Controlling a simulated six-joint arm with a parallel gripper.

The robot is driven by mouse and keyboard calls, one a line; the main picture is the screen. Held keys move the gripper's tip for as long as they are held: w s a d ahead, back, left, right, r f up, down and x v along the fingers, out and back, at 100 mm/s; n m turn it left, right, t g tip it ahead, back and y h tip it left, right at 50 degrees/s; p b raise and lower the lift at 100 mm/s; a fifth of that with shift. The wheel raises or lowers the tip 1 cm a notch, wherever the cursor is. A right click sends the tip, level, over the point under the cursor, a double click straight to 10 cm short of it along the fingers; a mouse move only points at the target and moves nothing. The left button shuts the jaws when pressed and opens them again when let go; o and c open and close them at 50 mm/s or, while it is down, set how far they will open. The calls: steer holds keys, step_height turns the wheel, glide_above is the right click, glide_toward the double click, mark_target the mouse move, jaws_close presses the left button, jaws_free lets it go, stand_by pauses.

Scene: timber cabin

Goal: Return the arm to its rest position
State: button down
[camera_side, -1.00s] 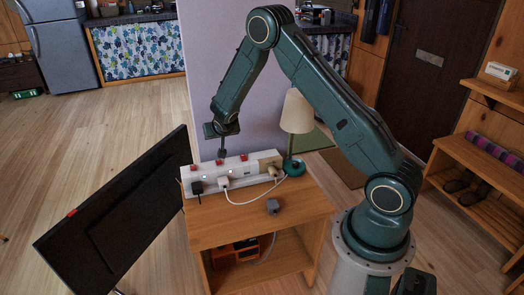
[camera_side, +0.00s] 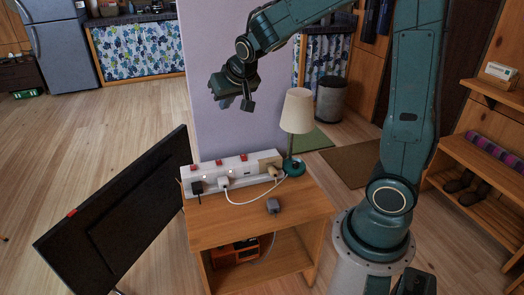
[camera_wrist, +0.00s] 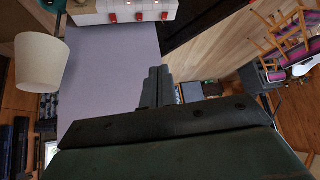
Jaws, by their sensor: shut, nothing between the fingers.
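My gripper (camera_side: 226,103) is up in the air, above and clear of the small wooden table, in front of the lilac wall. Its fingers are together with nothing between them; they also show in the wrist view (camera_wrist: 157,88). My arm is raised and bent, with its upper part close to upright over the base.
A white power strip (camera_side: 228,178) with red switches and several plugs lies on the wooden table (camera_side: 225,232). A lamp (camera_side: 297,111) stands behind it. A loose grey plug (camera_side: 273,206) lies in front. A dark panel (camera_side: 115,215) leans at left. A shelf (camera_side: 480,150) stands at right.

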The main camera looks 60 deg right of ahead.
steer(key=s+a+r+n+y, duration=0.1)
steer(key=s+a, duration=0.4)
steer(key=s, duration=0.7)
steer(key=s+a+r+n+g+y, duration=0.1)
steer(key=s+a+r+n, duration=0.3)
steer(key=s, duration=0.8)
steer(key=shift+a+n+y, duration=0.4)
steer(key=shift+a+y, duration=0.15)
steer(key=shift+y, duration=0.15)
